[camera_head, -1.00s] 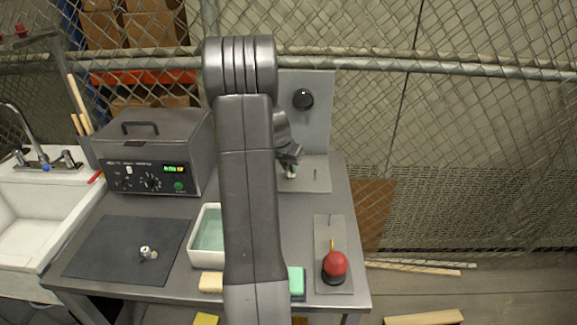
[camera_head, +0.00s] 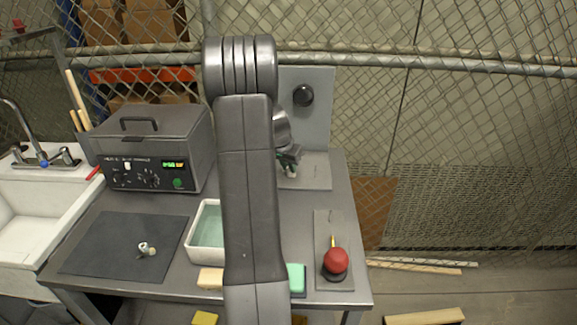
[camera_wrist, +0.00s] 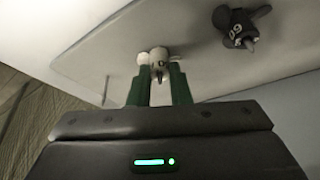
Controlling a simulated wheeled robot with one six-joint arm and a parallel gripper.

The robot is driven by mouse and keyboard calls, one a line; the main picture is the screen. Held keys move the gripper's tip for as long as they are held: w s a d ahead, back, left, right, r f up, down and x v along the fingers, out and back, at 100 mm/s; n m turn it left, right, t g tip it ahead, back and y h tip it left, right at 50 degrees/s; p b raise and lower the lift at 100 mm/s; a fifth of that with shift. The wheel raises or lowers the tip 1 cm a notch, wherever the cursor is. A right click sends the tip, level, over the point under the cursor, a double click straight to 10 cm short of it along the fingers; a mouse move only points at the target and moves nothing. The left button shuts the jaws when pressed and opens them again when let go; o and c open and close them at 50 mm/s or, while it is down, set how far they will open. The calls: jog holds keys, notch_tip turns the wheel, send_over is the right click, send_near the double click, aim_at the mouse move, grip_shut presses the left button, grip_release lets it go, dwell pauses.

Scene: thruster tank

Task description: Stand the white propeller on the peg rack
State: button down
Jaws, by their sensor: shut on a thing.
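The white propeller (camera_wrist: 159,61) shows in the wrist view between the green fingertips of my gripper (camera_wrist: 160,78), which is shut on it. Its pale hub has a dark mark and a dark tip; a rounded white part sticks out to the left. In the head view, my gripper (camera_head: 287,161) is over the base of a grey L-shaped stand, probably the peg rack (camera_head: 318,172). My arm hides part of it, and the propeller is too small to make out there. I cannot tell whether the propeller touches the rack.
A dark numbered propeller (camera_wrist: 240,27) is at upper right in the wrist view. A black round piece (camera_head: 303,96) is on the upright panel. A small white-and-beige piece (camera_head: 147,250) lies on the dark mat. A red dome (camera_head: 335,262) stands at front right; a tub (camera_head: 205,258) is left of my arm.

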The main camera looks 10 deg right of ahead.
jog(key=c, duration=1.3)
grip_release()
jog(key=shift+o, duration=0.2)
jog(key=shift+r, duration=0.15)
jog(key=shift+r+p, duration=2.3)
jog(key=shift+r, duration=1.6)
jog(key=shift+f, duration=0.15)
jog(key=shift+f+b, duration=1.95)
jog(key=shift+f, duration=1.35)
